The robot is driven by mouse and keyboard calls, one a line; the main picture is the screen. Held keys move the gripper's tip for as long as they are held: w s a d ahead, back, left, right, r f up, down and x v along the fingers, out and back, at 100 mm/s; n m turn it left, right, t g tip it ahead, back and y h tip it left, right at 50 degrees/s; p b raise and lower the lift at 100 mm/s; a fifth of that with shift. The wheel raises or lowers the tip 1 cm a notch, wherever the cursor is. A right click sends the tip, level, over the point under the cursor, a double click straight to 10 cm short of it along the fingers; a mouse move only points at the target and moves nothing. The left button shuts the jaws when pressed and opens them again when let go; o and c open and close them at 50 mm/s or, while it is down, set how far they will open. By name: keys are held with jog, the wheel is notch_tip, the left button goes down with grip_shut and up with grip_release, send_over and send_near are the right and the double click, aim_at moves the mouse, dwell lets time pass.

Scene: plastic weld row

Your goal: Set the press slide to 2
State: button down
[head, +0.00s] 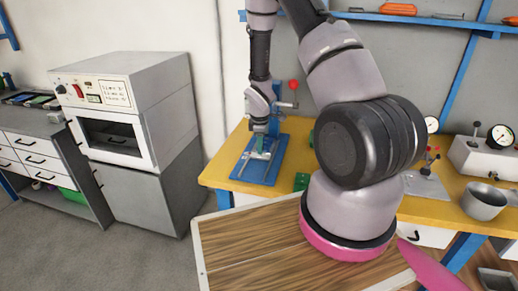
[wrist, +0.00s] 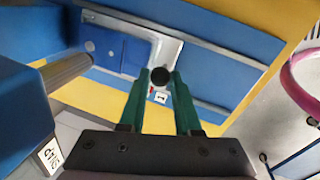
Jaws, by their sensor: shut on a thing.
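The press (head: 262,172) has a blue base and stands on the yellow bench. The press slide's pale track also shows in the wrist view (wrist: 171,52), between blue surfaces. My gripper (head: 261,145) reaches down over the base. In the wrist view my gripper's green fingers (wrist: 160,82) are shut on a round black knob (wrist: 160,76) at the slide. A white label with a 1 (wrist: 161,97) shows between the fingers, just below the knob, with a small red mark at its left. I see no label with a 2.
A lever with a red ball (head: 293,85) rises at the back of the press. A grey post (wrist: 68,72) shows left in the wrist view. A green block (head: 302,181) lies right of the base. A gauge unit (head: 483,155) and metal bowl (head: 484,203) stand farther right.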

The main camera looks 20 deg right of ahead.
jog(key=shift+w+d+r, duration=0.1)
jog(key=shift+w+d, duration=0.3)
jog(key=shift+w, duration=0.35)
jog(key=c, duration=0.6)
grip_release()
jog(key=shift+d, duration=0.1)
jog(key=r, duration=0.2)
jog(key=s+r, duration=0.1)
jog(key=r, duration=0.4)
jog(key=shift+s+a+r, duration=0.15)
jog(key=shift+s+a, duration=0.05)
jog(key=shift+a, duration=0.1)
